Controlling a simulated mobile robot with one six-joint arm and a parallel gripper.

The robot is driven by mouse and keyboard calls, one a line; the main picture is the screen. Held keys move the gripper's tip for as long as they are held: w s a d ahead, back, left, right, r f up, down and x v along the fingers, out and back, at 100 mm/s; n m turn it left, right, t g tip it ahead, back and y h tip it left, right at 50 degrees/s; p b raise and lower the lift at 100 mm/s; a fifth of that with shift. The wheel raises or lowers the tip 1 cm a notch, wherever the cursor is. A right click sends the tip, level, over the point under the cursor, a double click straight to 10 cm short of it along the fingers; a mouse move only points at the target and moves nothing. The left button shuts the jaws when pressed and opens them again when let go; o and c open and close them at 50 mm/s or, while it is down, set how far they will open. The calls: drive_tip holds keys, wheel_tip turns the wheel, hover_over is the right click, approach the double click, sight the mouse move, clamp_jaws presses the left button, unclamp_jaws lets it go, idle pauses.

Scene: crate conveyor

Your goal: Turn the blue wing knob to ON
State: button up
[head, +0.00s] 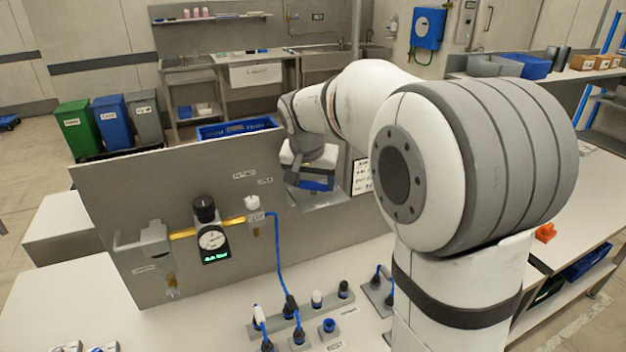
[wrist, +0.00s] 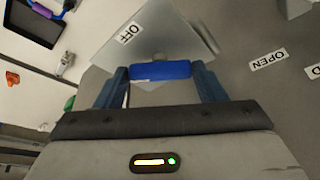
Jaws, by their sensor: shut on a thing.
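The blue wing knob (wrist: 160,71) shows in the wrist view as a bright blue bar between the two dark blue fingers of my gripper (wrist: 161,78). My gripper is shut on it, one finger at each end. Behind the knob is a grey plate (wrist: 185,35) with an OFF label (wrist: 130,33) at its upper left. I see no ON label; the gripper hides part of the plate. In the head view my gripper (head: 312,180) is at the grey upright panel (head: 215,178), and the knob is mostly hidden there.
An OPEN label (wrist: 268,61) is on the panel to the right in the wrist view. In the head view, a gauge (head: 212,240) with a black knob and a yellow pipe are on the panel's left. Blue hoses and several connectors (head: 300,320) stand on the bench in front.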

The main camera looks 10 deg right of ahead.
drive_tip(key=n, duration=0.2)
drive_tip(key=n+y+b, duration=0.1)
drive_tip(key=n, duration=0.1)
drive_tip(key=shift+d+t+y, duration=0.2)
drive_tip(key=shift+t+y, duration=0.1)
drive_tip(key=shift+d+n+y+b, duration=0.15)
drive_tip(key=shift+n+y, duration=0.15)
drive_tip(key=shift+n, duration=0.5)
drive_tip(key=shift+n+y+b, duration=0.15)
drive_tip(key=shift+n+y, duration=0.15)
drive_tip(key=shift+n, duration=0.5)
drive_tip(key=o, duration=1)
drive_tip(key=shift+r, duration=0.1)
drive_tip(key=b+v, duration=0.1)
drive_tip(key=v, duration=0.6)
drive_tip(key=shift+s+r, duration=0.15)
drive_tip(key=shift+r, duration=0.2)
